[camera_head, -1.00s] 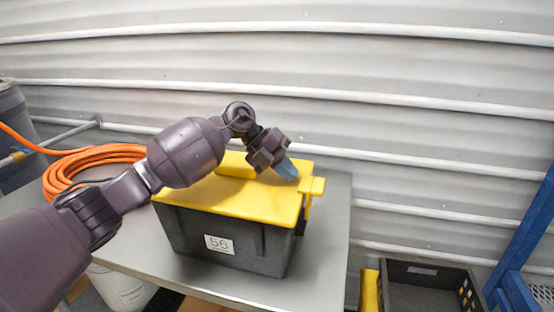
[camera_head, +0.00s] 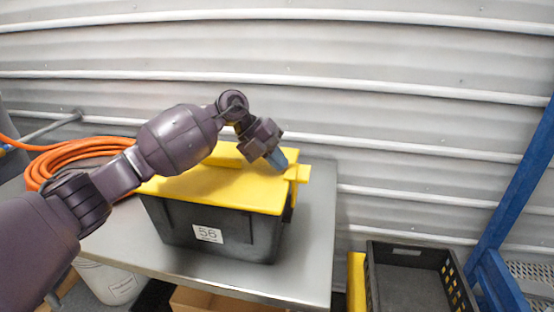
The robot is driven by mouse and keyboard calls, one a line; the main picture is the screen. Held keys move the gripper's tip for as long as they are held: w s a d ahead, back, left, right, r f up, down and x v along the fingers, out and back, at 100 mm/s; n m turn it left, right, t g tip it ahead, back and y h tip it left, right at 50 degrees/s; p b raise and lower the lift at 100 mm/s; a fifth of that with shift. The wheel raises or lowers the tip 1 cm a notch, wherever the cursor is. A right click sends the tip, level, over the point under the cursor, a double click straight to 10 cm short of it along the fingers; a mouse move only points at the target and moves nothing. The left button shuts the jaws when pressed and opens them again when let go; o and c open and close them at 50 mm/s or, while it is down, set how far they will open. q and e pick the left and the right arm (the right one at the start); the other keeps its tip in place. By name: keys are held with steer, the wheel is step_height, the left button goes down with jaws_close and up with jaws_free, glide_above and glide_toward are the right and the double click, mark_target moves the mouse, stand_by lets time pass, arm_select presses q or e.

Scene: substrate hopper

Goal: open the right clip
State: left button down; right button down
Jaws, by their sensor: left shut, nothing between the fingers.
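A dark grey box (camera_head: 240,245) with a yellow lid (camera_head: 215,190) and a "56" label stands on a grey table. The right clip (camera_head: 301,174) is a yellow piece at the lid's right edge, sticking out to the right. My left gripper (camera_head: 277,160) is shut and empty, its blue-grey fingertips angled down to the right, just left of the clip. I cannot tell whether the fingertips touch the lid or clip. My left arm hides part of the lid's left side. My right gripper is not in view.
A coiled orange hose (camera_head: 65,162) lies at the table's left. The grey table (camera_head: 318,235) has free room right of the box. A black crate (camera_head: 410,250) stands lower right, beside a blue post (camera_head: 515,190). A corrugated wall closes off the back.

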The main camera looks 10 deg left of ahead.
mark_target(307, 170)
arm_select(q)
steer(key=shift+d+r+y, duration=0.2)
steer(key=shift+d+y, duration=0.05)
steer(key=shift+y, duration=0.05)
steer(key=shift+d+r+y+p, duration=0.15)
steer(key=shift+d+y+p, duration=0.15)
steer(key=shift+p, duration=0.25)
steer(key=shift+d+r+y+p, duration=0.15)
steer(key=shift+d+y+p, duration=0.35)
steer(key=shift+y+p, duration=0.1)
steer(key=shift+d+r+y+p, duration=0.15)
steer(key=shift+d+y+p, duration=0.2)
steer(key=shift+d+y, duration=1)
steer(key=shift+y, duration=0.15)
steer(key=shift+d+f+y, duration=0.2)
steer(key=shift+d+y, duration=0.25)
steer(key=shift+y, duration=0.05)
steer(key=shift+d+f+y, duration=0.15)
steer(key=shift+d+y, duration=0.3)
steer(key=shift+y, duration=0.05)
steer(key=shift+d+y, duration=0.2)
steer(key=shift+y, duration=0.1)
steer(key=shift+f, duration=0.55)
steer(key=shift+a+f, duration=0.1)
steer(key=shift+a, duration=0.1)
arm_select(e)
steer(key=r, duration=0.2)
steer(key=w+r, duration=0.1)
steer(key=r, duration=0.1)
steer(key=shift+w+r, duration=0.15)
